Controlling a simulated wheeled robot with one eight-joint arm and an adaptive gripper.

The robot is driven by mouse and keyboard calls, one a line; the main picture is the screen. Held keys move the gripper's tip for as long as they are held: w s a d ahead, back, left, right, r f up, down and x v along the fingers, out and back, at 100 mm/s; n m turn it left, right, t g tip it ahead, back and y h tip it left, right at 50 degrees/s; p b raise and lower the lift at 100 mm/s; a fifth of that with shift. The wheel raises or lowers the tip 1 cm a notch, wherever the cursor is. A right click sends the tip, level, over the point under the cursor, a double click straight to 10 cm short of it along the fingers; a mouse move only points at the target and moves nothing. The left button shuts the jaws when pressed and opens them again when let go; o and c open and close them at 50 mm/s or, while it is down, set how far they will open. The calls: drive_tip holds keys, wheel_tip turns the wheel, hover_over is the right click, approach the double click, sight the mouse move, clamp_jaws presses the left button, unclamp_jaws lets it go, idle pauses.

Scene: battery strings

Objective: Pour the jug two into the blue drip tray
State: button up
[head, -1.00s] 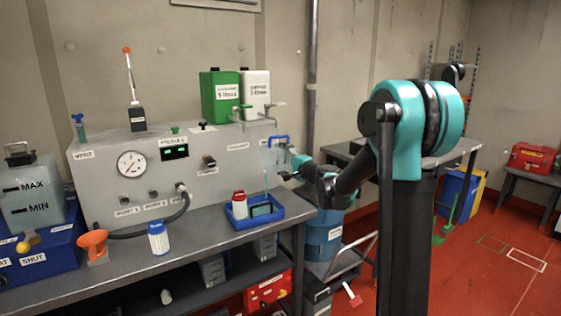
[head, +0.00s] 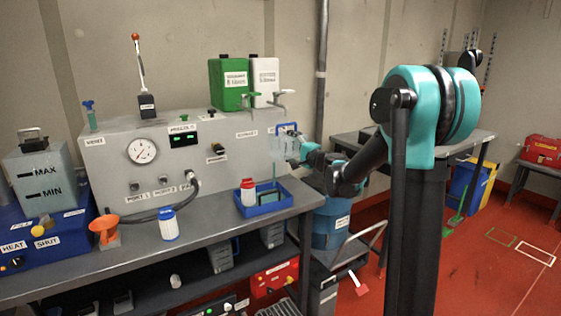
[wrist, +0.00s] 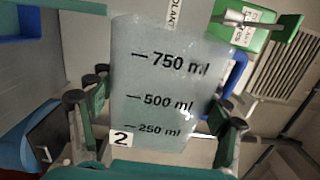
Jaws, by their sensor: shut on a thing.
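Jug two (wrist: 165,85) is a translucent, pale grey jug with 250, 500 and 750 ml marks and a "2" label, filling the middle of the wrist view. My gripper (wrist: 160,115) is shut on it, with a finger on either side. In the head view the jug (head: 279,147), with a blue handle, is held above the blue drip tray (head: 268,209) at the right end of the bench. A thin vertical line shows between jug and tray; I cannot tell whether it is liquid. The tray holds a red-capped white bottle (head: 248,193) and a dark block. The jug's contents are unclear.
A grey test console (head: 165,160) with gauge and hose stands behind the tray. Green (head: 228,82) and white (head: 262,80) containers with taps sit above. A blue-capped white bottle (head: 168,224) and orange funnel (head: 104,229) stand to the left on the bench.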

sight(295, 156)
drive_tip(key=shift+s+a+r+n, duration=0.15)
drive_tip(key=shift+a+r+n, duration=0.1)
drive_tip(key=shift+n, duration=0.15)
drive_tip(key=shift+d+f, duration=0.1)
idle(2.1)
drive_tip(key=m, duration=0.1)
drive_tip(key=f+m, duration=0.2)
drive_tip(key=m, duration=0.1)
drive_tip(key=shift+w+d, duration=0.25)
drive_tip(key=shift+d, duration=0.05)
drive_tip(key=m, duration=0.1)
drive_tip(key=f+m, duration=0.1)
drive_tip(key=m, duration=0.1)
drive_tip(key=shift+w+d+f+m, duration=0.2)
drive_tip(key=shift+d+f+m, duration=0.1)
drive_tip(key=shift+f, duration=0.1)
drive_tip(key=shift+w+d+f+m, duration=0.3)
drive_tip(key=shift+w+d+m, duration=0.15)
drive_tip(key=shift+m, duration=1.4)
drive_tip(key=shift+w+d+f+m, duration=0.35)
drive_tip(key=shift+d+m, duration=0.15)
drive_tip(key=shift+m, duration=1.3)
drive_tip(key=shift+w+d+f+m, duration=0.25)
drive_tip(key=shift+w+d+m, duration=0.2)
drive_tip(key=shift+m, duration=1.4)
